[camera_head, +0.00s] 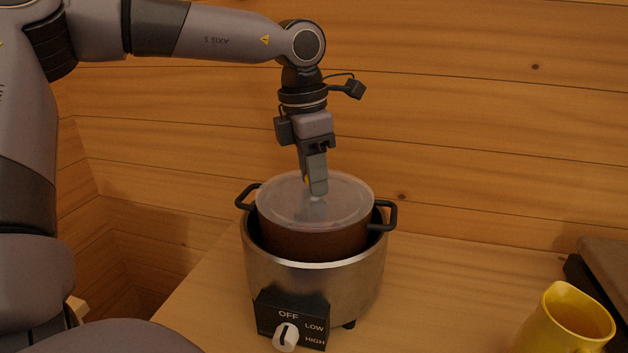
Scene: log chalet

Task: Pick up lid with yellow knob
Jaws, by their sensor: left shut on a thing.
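A round translucent lid (345,205) is level over the dark brown pot (312,243) of a metal cooker. My left gripper (316,190) points down at the lid's centre and is shut on its knob. The fingers cover most of the knob, with only a sliver of yellow showing beside them. I cannot tell whether the lid rests on the pot or is slightly above it. My right gripper is not in view.
The steel cooker (350,293) has dark side handles and a front dial (286,337) marked OFF, LOW and HIGH. A yellow pitcher (566,322) and a flat brown item (608,268) are at the right. The wooden counter (450,290) between is clear. A log wall stands behind.

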